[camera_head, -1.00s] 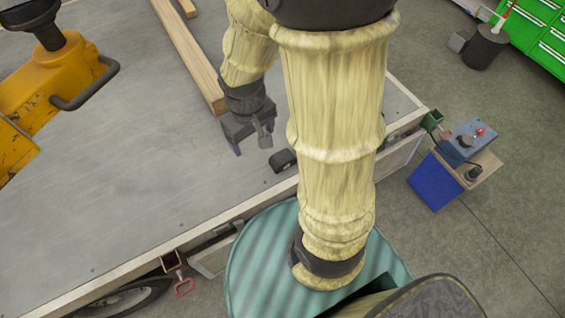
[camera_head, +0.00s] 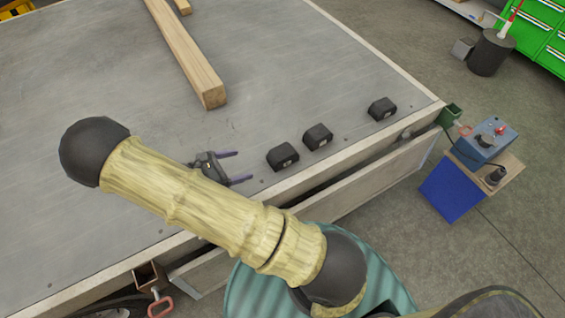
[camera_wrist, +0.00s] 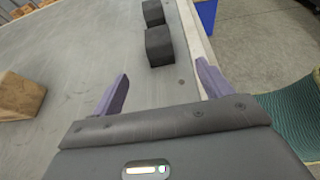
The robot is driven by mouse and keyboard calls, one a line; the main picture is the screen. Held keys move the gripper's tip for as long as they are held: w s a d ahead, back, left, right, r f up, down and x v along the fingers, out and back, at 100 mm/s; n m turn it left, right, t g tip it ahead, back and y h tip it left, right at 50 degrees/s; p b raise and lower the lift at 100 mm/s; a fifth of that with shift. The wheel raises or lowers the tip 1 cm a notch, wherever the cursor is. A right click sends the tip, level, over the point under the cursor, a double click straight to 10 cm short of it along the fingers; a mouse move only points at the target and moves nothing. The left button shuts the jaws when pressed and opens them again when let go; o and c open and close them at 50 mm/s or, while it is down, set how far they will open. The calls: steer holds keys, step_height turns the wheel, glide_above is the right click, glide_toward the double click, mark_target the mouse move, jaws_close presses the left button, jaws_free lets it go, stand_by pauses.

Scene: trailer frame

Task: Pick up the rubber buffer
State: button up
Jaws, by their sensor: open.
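Three black rubber buffers lie on the grey trailer bed (camera_head: 90,60) along its near right edge. The nearest buffer (camera_head: 283,156) is closest to my gripper, the middle buffer (camera_head: 318,137) is just beyond it, and the far buffer (camera_head: 382,109) sits near the corner. My gripper (camera_head: 240,166) is open and empty, low by the bed, with its purple fingers pointing at the nearest buffer. In the wrist view, the nearest buffer (camera_wrist: 159,46) lies ahead of and between the open fingers (camera_wrist: 162,88), apart from them. A second buffer (camera_wrist: 153,13) shows behind it.
A wooden beam (camera_head: 185,55) lies on the bed beyond my gripper. The bed's raised edge rail (camera_head: 345,144) runs close beside the buffers. A blue box (camera_head: 452,187) with a control unit (camera_head: 487,140) stands off the corner. The bed's left part is clear.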

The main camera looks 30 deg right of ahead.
mark_target(279, 153)
steer(key=shift+d, duration=0.1)
steer(key=shift+w, duration=0.1)
steer(key=p+x, duration=0.1)
steer(key=x, duration=1.1)
steer(key=shift+d, duration=0.1)
steer(key=shift+d, duration=0.1)
steer(key=shift+p+x, duration=0.3)
steer(key=shift+x, duration=2.2)
steer(key=shift+w+r, duration=0.1)
steer(key=shift+r, duration=0.05)
steer(key=shift+c, duration=0.2)
steer(key=c, duration=1.2)
step_height(279, 153, up, 10)
steer(key=shift+r, duration=0.1)
